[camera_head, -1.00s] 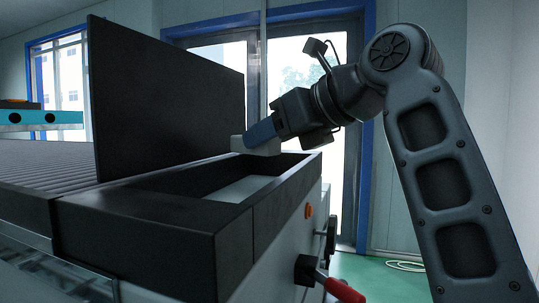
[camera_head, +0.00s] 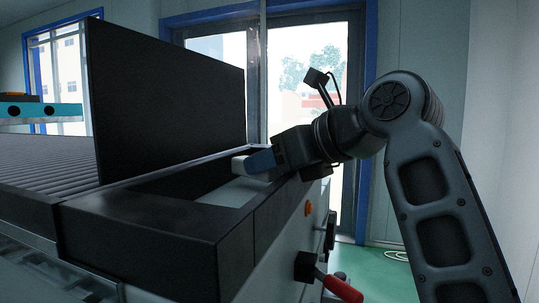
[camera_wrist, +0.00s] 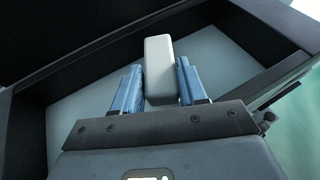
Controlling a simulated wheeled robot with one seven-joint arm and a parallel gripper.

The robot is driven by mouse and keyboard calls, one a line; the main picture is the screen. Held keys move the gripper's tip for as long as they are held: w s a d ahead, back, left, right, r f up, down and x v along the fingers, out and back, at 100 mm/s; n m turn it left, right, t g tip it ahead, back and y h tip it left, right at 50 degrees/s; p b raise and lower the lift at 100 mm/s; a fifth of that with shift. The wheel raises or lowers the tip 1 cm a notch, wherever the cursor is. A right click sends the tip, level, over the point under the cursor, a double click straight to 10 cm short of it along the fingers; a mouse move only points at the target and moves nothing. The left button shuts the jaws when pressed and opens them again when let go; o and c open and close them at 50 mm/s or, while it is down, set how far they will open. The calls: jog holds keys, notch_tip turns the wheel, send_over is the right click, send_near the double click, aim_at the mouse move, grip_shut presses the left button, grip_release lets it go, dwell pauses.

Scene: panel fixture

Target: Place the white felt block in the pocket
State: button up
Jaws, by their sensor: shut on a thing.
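The white felt block (camera_head: 240,164) is between the blue fingers of my gripper (camera_head: 261,161) at the far end of the pocket. In the wrist view the block (camera_wrist: 159,62) points away from me between the fingertips of my gripper (camera_wrist: 161,84). The pocket (camera_head: 140,215) is a long black-walled recess with a pale floor, which also shows in the wrist view (camera_wrist: 225,78). The block is low over the pocket, near rim height. I cannot tell whether it touches the floor, and my fingers hide part of it.
A tall black panel (camera_head: 165,95) stands upright along the pocket's left side. A roller conveyor (camera_head: 45,165) lies beyond it to the left. A red-handled lever (camera_head: 340,287) sticks out from the fixture's right side. The near part of the pocket is empty.

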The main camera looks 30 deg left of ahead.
jog(key=o, duration=0.9)
jog(key=shift+s+f, duration=0.1)
jog(key=shift+f, duration=0.35)
jog(key=shift+c, duration=0.2)
jog(key=shift+o, duration=0.8)
jog(key=shift+f, duration=0.1)
jog(key=shift+w+d+r+b, duration=0.1)
jog(key=shift+w+r+b, duration=0.1)
jog(key=shift+r+b, duration=0.5)
jog(key=b+v, duration=0.1)
jog(key=v, duration=1.1)
jog(key=shift+r, duration=0.25)
jog(key=shift+f, duration=0.1)
